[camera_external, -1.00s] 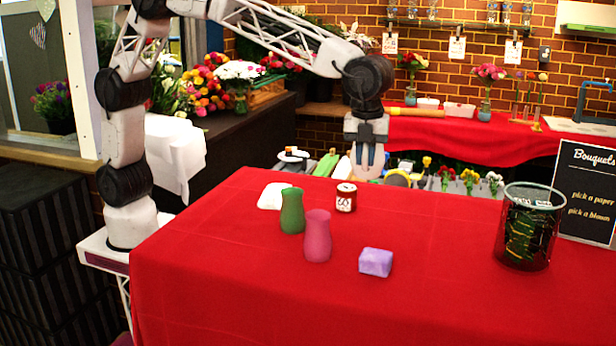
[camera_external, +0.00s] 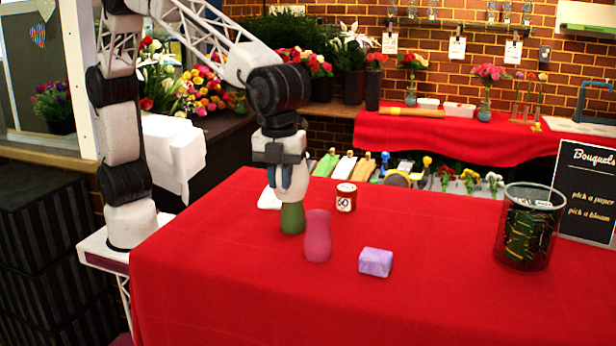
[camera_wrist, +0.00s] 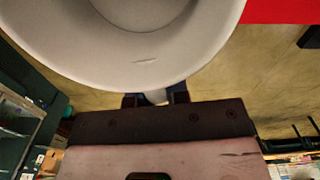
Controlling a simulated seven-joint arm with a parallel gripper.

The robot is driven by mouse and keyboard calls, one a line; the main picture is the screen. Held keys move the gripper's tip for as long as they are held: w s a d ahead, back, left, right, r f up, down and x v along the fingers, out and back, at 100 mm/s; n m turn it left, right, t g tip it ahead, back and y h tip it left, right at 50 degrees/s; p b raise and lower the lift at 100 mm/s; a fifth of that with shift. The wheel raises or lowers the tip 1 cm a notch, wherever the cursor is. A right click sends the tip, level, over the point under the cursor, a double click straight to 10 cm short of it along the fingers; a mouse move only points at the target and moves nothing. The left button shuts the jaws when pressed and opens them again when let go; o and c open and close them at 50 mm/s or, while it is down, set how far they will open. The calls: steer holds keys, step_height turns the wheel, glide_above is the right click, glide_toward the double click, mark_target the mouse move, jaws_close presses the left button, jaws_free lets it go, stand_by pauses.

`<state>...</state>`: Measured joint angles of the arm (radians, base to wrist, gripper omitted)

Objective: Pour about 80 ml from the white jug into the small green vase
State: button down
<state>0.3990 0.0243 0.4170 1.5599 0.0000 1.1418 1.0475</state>
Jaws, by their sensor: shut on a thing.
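My gripper (camera_external: 280,180) is shut on the white jug (camera_external: 298,184). In the wrist view the jug (camera_wrist: 205,35) fills the top, with its round rim and pale inside showing, and its handle sits between my fingertips (camera_wrist: 155,98). In the external view the jug overlaps the top of the small green vase (camera_external: 291,219), so the vase's mouth is hidden. The vase stands upright on the red table. The jug looks near upright; its exact tilt is unclear. No stream of liquid is visible.
A pink vase (camera_external: 317,238) stands just right of the green one. A dark mesh bin (camera_external: 528,228) stands far right. The red table (camera_external: 430,290) is clear in front.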

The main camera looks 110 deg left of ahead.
mark_target(276, 191)
steer(key=f, duration=0.4)
steer(key=s+d+f, duration=0.1)
steer(key=f, duration=0.3)
steer(key=s+d+f, duration=0.1)
steer(key=f, duration=0.4)
steer(key=shift+s, duration=0.15)
steer(key=shift+a, duration=0.1)
steer(key=a+r+h, duration=0.4)
steer(key=r+h, duration=0.1)
steer(key=a+r+t+h, duration=0.1)
steer(key=a+r+h, duration=0.1)
steer(key=r, duration=0.1)
steer(key=shift+s+a+h, duration=0.35)
steer(key=shift+s+h, duration=0.05)
steer(key=shift+s+a+r+h, duration=0.1)
steer(key=shift+a+r+h, duration=0.35)
steer(key=shift+r+h, duration=0.3)
steer(key=shift+a+r+h, duration=0.4)
steer(key=shift+r+h, duration=0.25)
steer(key=shift+h, duration=0.1)
steer(key=shift+s+a+r+t+h, duration=0.1)
steer(key=shift+a+r+t+h, duration=0.2)
steer(key=shift+a+r+h, duration=0.5)
steer(key=shift+a+r+h, duration=0.45)
steer(key=shift+r+h, duration=0.05)
steer(key=shift+h, duration=0.3)
stand_by(1.4)
